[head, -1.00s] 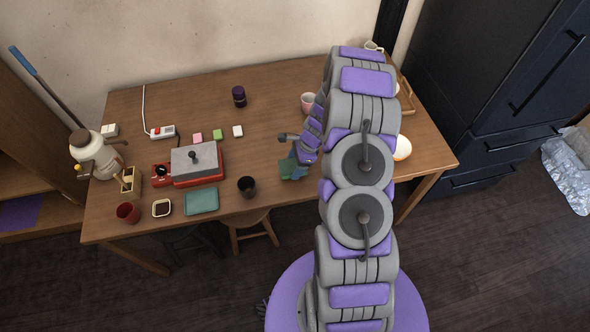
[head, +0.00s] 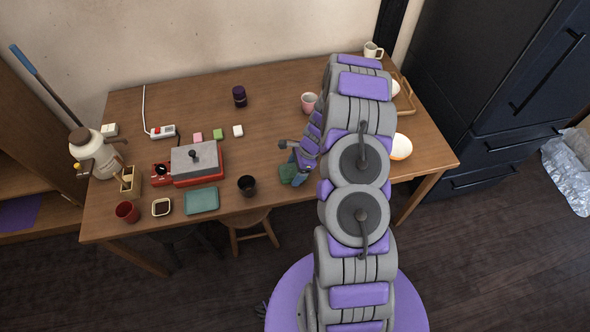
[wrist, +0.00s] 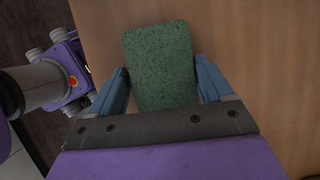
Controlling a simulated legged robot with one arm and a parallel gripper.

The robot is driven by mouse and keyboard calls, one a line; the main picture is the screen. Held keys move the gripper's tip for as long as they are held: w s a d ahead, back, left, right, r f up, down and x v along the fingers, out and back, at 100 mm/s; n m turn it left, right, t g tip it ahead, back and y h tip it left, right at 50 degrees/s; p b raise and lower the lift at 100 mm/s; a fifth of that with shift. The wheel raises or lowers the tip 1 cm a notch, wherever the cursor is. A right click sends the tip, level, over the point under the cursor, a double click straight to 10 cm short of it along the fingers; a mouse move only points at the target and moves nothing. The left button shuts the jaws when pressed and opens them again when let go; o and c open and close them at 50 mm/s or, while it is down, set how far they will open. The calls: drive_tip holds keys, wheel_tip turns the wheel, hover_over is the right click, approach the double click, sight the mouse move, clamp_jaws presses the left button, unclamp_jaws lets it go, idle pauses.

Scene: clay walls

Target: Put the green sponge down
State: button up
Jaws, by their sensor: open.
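The green sponge (wrist: 158,55) is a speckled rounded block, seen in the wrist view against the brown table top. In the head view the sponge (head: 287,173) is at the table's front edge area, just left of my arm, and seems to rest on the wood. My gripper (wrist: 160,72) is open, with one blue finger on each side of the sponge's near part. The fingers are very close to its sides; whether either touches is hard to tell. The sponge's near end is hidden behind the gripper's dark palm edge.
On the wooden table (head: 270,110), a dark cup (head: 247,186) and teal tray (head: 201,201) stand left of the sponge. A pink cup (head: 309,102) is behind; a white-orange bowl (head: 401,147) is right of my arm. The table middle is clear.

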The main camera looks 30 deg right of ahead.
drive_tip(key=shift+w+d, duration=0.1)
drive_tip(key=shift+w, duration=0.05)
drive_tip(key=shift+w+r, duration=0.1)
drive_tip(key=p+v, duration=0.3)
drive_tip(key=v, duration=0.9)
drive_tip(key=s+a+r+n+g, duration=0.1)
drive_tip(key=s+a+r+n, duration=0.35)
drive_tip(key=a+r, duration=0.35)
drive_tip(key=s+a+r+n+g, duration=0.1)
drive_tip(key=s+a+r+n, duration=0.2)
drive_tip(key=a+r+n, duration=0.5)
drive_tip(key=s+a+r+n+h, duration=0.1)
drive_tip(key=s+r+n, duration=0.2)
drive_tip(key=s, duration=0.4)
drive_tip(key=s+a+r+n+h, duration=0.1)
drive_tip(key=s+r+n+h, duration=0.1)
drive_tip(key=s, duration=0.6)
drive_tip(key=s+a+r+n+g+h, duration=0.1)
drive_tip(key=s+r+n, duration=0.3)
drive_tip(key=s+r, duration=0.2)
drive_tip(key=shift+s+a+r, duration=0.2)
drive_tip(key=shift+s+r, duration=0.1)
drive_tip(key=shift+s, duration=0.8)
